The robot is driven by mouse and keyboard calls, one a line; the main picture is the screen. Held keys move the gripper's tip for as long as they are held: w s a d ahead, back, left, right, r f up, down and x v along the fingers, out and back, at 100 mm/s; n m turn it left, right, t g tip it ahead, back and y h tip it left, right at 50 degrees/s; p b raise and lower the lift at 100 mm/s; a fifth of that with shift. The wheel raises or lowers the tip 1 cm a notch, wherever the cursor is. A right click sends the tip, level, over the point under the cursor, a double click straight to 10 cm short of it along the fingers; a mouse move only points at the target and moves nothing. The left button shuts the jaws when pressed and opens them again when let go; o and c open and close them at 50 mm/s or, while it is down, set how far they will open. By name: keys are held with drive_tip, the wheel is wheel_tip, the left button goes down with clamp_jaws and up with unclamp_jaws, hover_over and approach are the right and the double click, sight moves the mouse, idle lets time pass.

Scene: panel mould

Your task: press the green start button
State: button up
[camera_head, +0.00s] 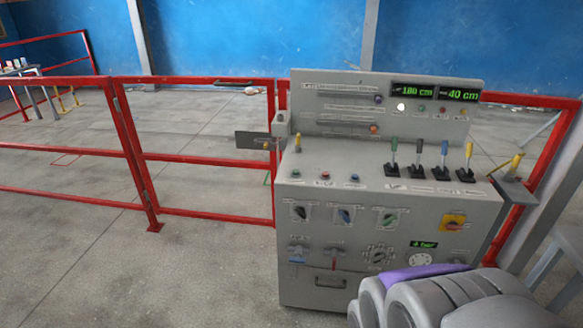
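A grey control console (330,240) stands right of centre. On its flat ledge, toward the left, a small green button (296,174) sits beside a red button (325,176) and a blue button (354,178). Labels lie below the buttons but are too small to read. My arm, with grey rounded parts and a purple piece, fills the lower right, in front of the console's lower right corner. My gripper (425,272) seems to be at this purple piece, apart from the green button and below and right of it. Its fingers cannot be made out.
Several levers (418,160) stand up from the ledge's right half. The raised back panel has green displays (412,92) and small lights. A red railing (205,157) runs left of and behind the console. The grey floor (150,270) at the front left is clear.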

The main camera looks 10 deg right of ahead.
clamp_jaws()
idle(1.6)
